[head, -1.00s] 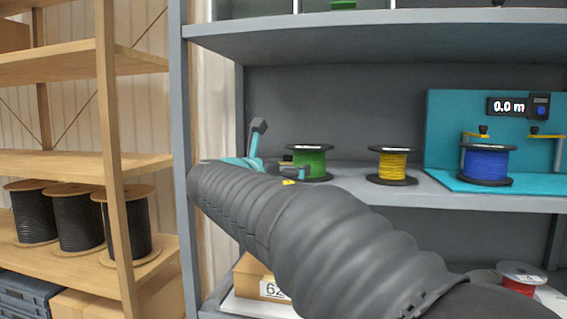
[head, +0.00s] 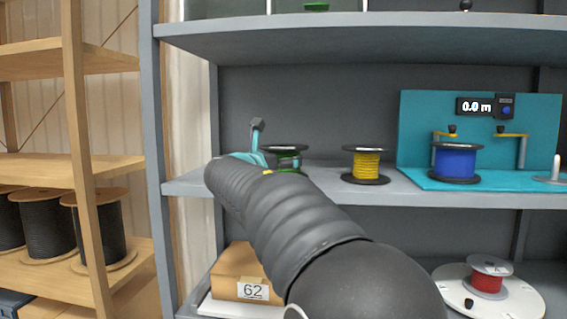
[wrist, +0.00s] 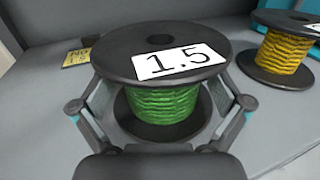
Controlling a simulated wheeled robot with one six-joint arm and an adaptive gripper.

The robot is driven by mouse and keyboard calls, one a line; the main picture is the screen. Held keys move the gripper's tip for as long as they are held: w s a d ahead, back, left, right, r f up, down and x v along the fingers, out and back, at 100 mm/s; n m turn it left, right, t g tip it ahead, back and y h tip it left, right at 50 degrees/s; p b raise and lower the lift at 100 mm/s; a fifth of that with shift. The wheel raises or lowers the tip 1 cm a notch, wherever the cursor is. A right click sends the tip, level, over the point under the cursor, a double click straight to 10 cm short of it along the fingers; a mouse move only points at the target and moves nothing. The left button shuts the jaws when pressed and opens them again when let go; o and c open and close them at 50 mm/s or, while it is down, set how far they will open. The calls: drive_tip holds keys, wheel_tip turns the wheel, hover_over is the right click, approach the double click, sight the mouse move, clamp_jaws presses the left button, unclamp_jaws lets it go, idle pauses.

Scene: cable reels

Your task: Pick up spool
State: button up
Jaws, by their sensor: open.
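A green spool (wrist: 160,105) with black flanges and a "1.5" label on top stands upright on the grey shelf, filling the middle of the wrist view. My gripper (wrist: 160,110) is open, with one finger on each side of the green core, below the top flange. I cannot tell whether either finger touches it. In the head view the green spool (head: 286,148) is partly hidden by my gripper (head: 275,157) and arm.
A yellow spool (head: 367,165) stands to the right on the same shelf (head: 400,190); a blue spool (head: 455,161) sits on a teal stand (head: 420,120) with a "0.0 m" display. A red spool (head: 486,280) and a box marked 62 (head: 240,268) are below. A shelf hangs overhead.

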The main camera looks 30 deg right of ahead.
sight(289, 146)
drive_tip(key=x, duration=0.3)
drive_tip(key=shift+d+f, duration=0.1)
drive_tip(key=c, duration=1.6)
drive_tip(key=shift+r+p, duration=0.3)
drive_tip(key=shift+r, duration=0.35)
drive_tip(key=shift+c, duration=0.2)
drive_tip(key=r, duration=0.2)
drive_tip(key=d+r+p, duration=0.1)
drive_tip(key=r, duration=0.1)
drive_tip(key=shift+s, duration=0.1)
drive_tip(key=s+d+r+p, duration=0.1)
drive_tip(key=s+d+r, duration=0.1)
drive_tip(key=d+r, duration=0.4)
drive_tip(key=d, duration=0.4)
drive_tip(key=shift+s, duration=0.2)
drive_tip(key=shift+d, duration=0.1)
